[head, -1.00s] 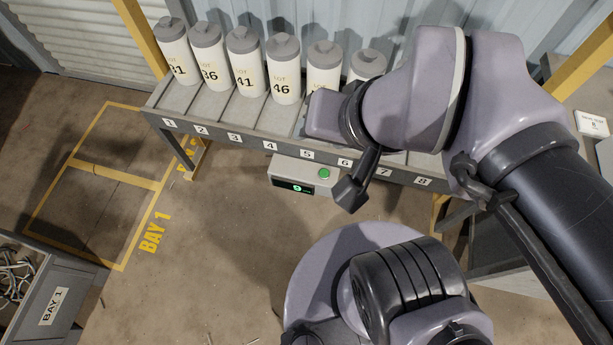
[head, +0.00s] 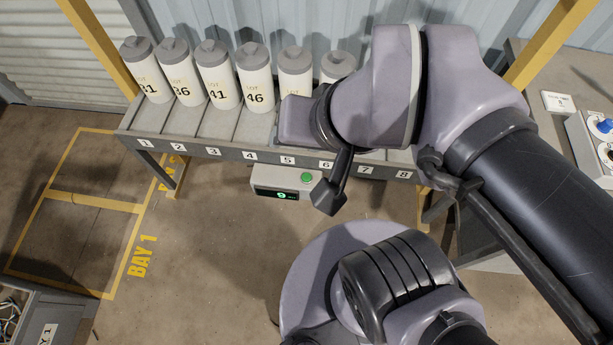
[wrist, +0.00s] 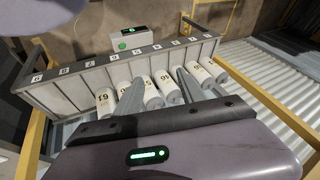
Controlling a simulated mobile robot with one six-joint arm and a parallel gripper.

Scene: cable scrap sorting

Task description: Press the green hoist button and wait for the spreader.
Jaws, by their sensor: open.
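The green hoist button (head: 307,178) sits on top of a grey control box (head: 275,180) below the front edge of the slotted rack, near labels 4 and 5. The box has a lit green display. In the wrist view the box (wrist: 113,41) is beyond the rack's labelled edge, with the green button (wrist: 122,46) on it. My gripper (wrist: 158,76) is open and empty, its two fingers apart over the rack, and clear of the button. I cannot identify a spreader in either view.
Several white lot canisters (head: 256,85) with grey lids stand in the rack (head: 222,152). A marked floor bay (head: 95,203) and a bin (head: 30,300) are at left. A panel with a blue knob (head: 605,126) is at right. Open floor lies below the rack.

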